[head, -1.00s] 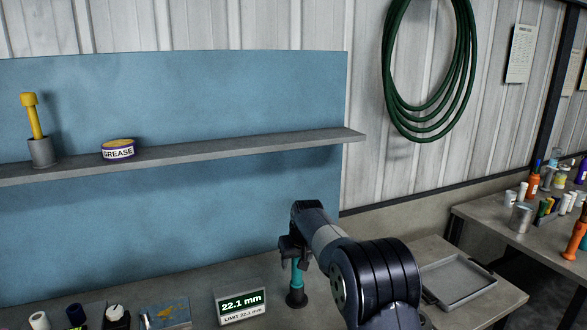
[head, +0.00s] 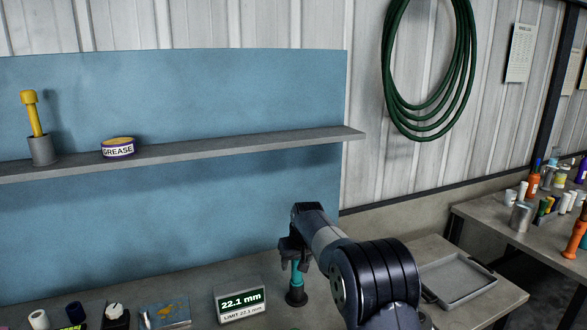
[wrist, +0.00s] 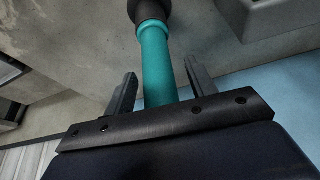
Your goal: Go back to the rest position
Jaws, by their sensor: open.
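My gripper (head: 294,258) is at the bench in the head view, at the top of an upright teal tool (head: 296,279) with a dark round base. In the wrist view my gripper (wrist: 158,92) has its two fingers apart, one on each side of the teal handle (wrist: 158,62). Gaps show between the handle and both fingers. The dark base (wrist: 150,12) of the tool is at the top of the wrist view. The upper end of the handle is hidden behind my gripper.
A display box (head: 240,301) reading 22.1 mm stands left of the tool. A grey shelf (head: 230,145) above holds a grease tin (head: 118,148) and a yellow-handled tool in a cup (head: 41,151). A grey tray (head: 458,280) lies to the right. A green hose (head: 390,90) hangs on the wall.

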